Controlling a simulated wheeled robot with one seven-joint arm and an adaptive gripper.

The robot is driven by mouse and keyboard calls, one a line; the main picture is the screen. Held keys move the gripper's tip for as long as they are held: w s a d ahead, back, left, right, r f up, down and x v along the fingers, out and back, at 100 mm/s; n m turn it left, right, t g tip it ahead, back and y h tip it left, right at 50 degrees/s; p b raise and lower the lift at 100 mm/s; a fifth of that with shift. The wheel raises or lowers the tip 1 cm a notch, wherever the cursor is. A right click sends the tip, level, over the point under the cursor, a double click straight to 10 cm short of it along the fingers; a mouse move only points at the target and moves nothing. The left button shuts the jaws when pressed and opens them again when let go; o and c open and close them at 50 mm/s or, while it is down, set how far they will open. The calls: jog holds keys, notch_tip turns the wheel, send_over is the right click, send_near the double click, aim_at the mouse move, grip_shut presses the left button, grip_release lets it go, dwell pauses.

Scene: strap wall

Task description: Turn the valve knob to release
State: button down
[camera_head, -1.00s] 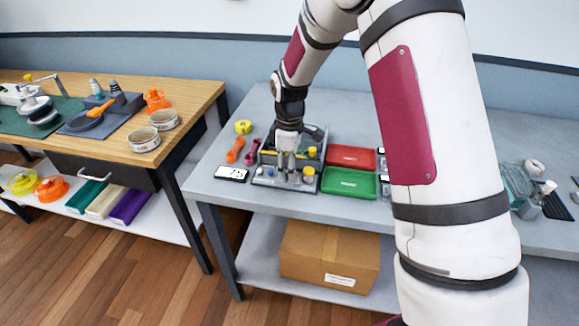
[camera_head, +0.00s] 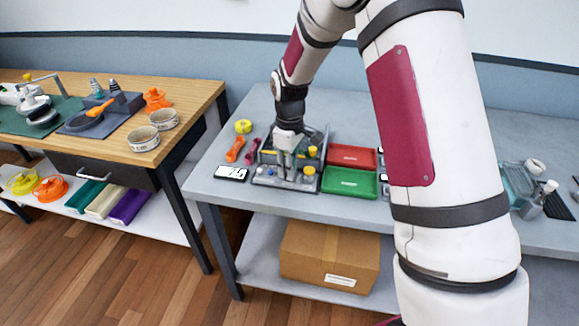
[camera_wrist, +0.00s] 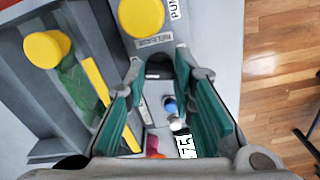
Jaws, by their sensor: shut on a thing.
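My gripper (camera_wrist: 160,68) points down over the grey fixture (camera_head: 262,181) on the grey table, and it also shows in the head view (camera_head: 285,170). Its green-padded fingers are shut on a dark piece (camera_wrist: 159,72) beside the RELEASE label (camera_wrist: 153,42). This piece looks like the valve knob, mostly hidden by the fingers. A yellow cap (camera_wrist: 140,17) stands just past the label, near the PUMP label (camera_wrist: 174,9). The fixture also shows as the yellow cap's base in the head view, with the cap (camera_head: 309,170) right of my gripper. A white display card (camera_head: 231,173) lies left of it with dark digits.
A grey divided tray (camera_wrist: 88,35) holding yellow and green pieces is close beside my fingers. Red (camera_head: 352,156) and green (camera_head: 349,182) trays stand to the right. Orange (camera_head: 235,149) and magenta (camera_head: 252,151) tools lie to the left. The table's front edge is near.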

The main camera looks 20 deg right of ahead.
jog(key=m, duration=0.3)
jog(key=shift+m, duration=0.4)
jog(key=m, duration=0.3)
jog(key=shift+m, duration=0.3)
jog(key=m, duration=0.3)
jog(key=shift+m, duration=2.4)
jog(key=c, duration=1.4)
grip_release()
jog(key=shift+o, duration=0.2)
